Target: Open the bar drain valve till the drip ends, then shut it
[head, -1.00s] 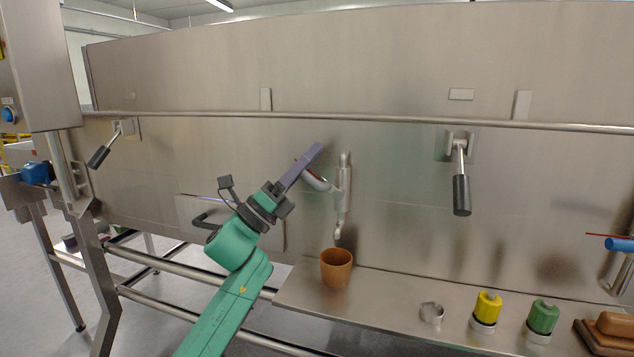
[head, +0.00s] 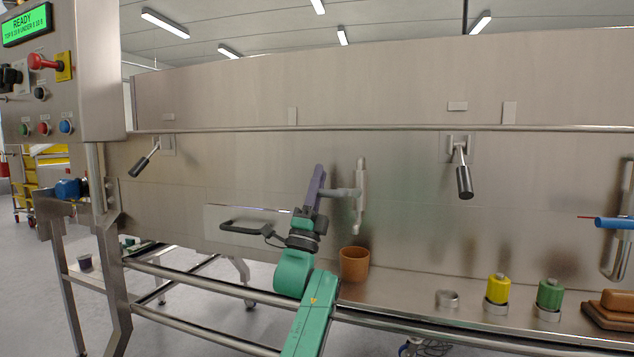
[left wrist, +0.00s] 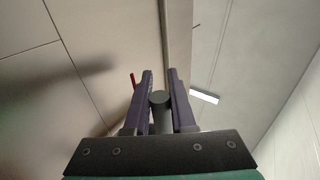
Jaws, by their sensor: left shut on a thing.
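The drain valve (head: 360,195) is a pale grey vertical pipe with a side branch, fixed on the steel tunnel wall, its spout pointing down. A brown cup (head: 354,264) stands on the ledge below the spout. My left gripper (head: 317,182) is at the left end of the side branch, purple fingers pointing up. It hides most of the handle in the head view. In the left wrist view the fingers (left wrist: 160,74) are on both sides of the round dark grey handle end (left wrist: 160,98). I cannot make out any drip. My right gripper is out of view.
Two black-gripped levers hang on the wall, one at left (head: 140,165) and one at right (head: 464,180). On the ledge stand a metal ring (head: 447,298), a yellow knob (head: 498,289) and a green knob (head: 550,293). A panel screen (head: 25,24) reads READY.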

